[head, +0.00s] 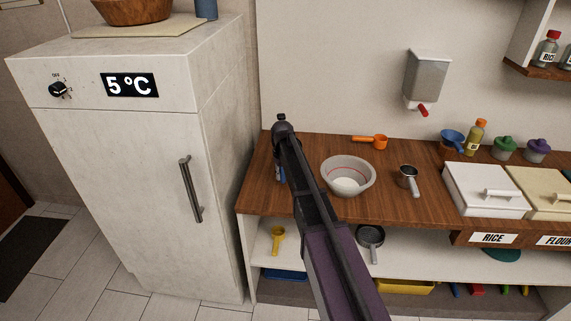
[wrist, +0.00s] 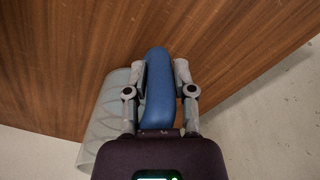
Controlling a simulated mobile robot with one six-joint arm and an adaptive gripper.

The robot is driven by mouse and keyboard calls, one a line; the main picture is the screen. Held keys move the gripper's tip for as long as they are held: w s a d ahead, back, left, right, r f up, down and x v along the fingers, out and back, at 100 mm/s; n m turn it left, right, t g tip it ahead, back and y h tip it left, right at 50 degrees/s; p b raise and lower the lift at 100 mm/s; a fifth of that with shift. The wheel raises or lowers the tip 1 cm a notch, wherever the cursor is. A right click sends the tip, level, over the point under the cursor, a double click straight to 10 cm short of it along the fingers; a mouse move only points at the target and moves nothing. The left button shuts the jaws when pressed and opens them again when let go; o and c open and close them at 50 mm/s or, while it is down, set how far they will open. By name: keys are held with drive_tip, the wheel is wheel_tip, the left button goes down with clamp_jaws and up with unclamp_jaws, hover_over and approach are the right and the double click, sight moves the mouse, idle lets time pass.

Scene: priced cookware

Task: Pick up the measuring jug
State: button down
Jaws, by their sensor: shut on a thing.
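The measuring jug has a clear ribbed body (wrist: 100,120) and a blue handle (wrist: 158,95) in the wrist view. My gripper (wrist: 164,68) is shut on the handle, with one finger on each side. The clear body shows to the left of the left finger, partly hidden by the gripper. In the head view my arm covers most of the jug; only a small blue part (head: 281,174) shows near the left end of the wooden counter (head: 262,195). I cannot tell whether the jug touches the counter.
A pale bowl (head: 348,178) stands right of my arm, with a metal cup (head: 408,179) beyond it. An orange scoop (head: 373,141) lies behind. A white rice bin (head: 487,190) is further right. The tall fridge (head: 140,160) stands close on the left.

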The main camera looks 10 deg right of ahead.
drive_tip(key=shift+r+p, duration=0.3)
idle(0.4)
drive_tip(key=shift+r+p, duration=1.55)
drive_tip(key=s+d, duration=0.2)
drive_tip(key=s, duration=0.5)
drive_tip(key=s+d+r+p, duration=0.1)
drive_tip(key=s, duration=0.7)
drive_tip(key=shift+s+d+r, duration=0.15)
drive_tip(key=shift+d, duration=0.2)
drive_tip(key=shift+s, duration=0.1)
drive_tip(key=shift+s, duration=0.1)
